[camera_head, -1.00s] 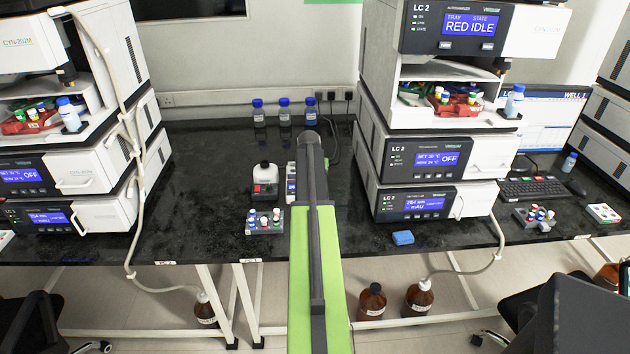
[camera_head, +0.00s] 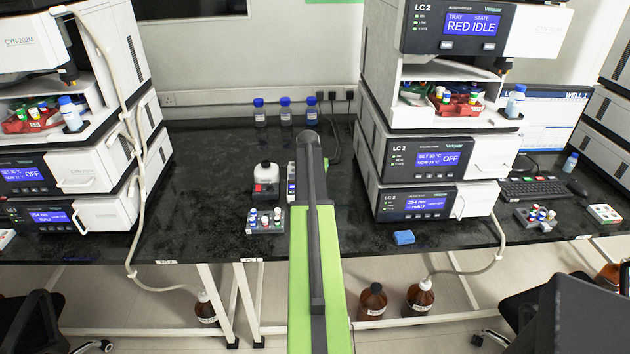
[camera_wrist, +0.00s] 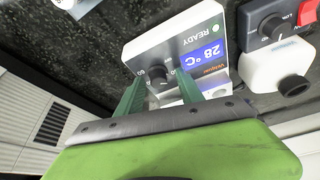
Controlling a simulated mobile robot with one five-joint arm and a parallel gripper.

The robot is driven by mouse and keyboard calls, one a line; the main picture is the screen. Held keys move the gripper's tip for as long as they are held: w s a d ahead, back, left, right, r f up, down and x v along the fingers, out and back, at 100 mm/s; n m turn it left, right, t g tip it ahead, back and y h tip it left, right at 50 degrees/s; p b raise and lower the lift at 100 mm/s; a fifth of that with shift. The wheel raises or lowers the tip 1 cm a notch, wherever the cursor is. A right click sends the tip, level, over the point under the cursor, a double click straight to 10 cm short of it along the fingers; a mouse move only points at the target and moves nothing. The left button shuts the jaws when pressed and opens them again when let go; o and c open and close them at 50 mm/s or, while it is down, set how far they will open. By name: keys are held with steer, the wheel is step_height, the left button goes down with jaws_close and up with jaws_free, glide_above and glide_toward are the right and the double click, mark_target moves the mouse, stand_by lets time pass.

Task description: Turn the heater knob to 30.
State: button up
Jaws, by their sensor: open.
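The heater (camera_wrist: 185,42) is a white box with a blue display reading 28 °C, a green light beside the word READY, and a dark round knob (camera_wrist: 157,73). Its lettering is upside down in the wrist view. In the head view the heater (camera_head: 291,182) stands on the bench, partly hidden by my arm. My gripper (camera_wrist: 160,80) is open, its two green fingers pointing at the heater's face, one on each side of the knob. I cannot tell whether the fingers touch the knob. In the head view my arm hides the gripper.
A second device (camera_wrist: 270,28) with a black knob and red button stands close beside the heater; it also shows in the head view (camera_head: 266,180). A vial rack (camera_head: 265,222) is in front of it. Instrument stacks (camera_head: 425,160) stand at both sides. Blue-capped bottles (camera_head: 285,110) stand behind.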

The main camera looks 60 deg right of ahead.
steer(key=shift+r, duration=0.15)
steer(key=shift+s+a+r+p, duration=0.1)
steer(key=shift+r+p, duration=0.25)
steer(key=shift+p, duration=0.1)
steer(key=p+v, duration=1.5)
steer(key=v, duration=0.1)
steer(key=shift+r, duration=0.2)
steer(key=shift+a, duration=0.15)
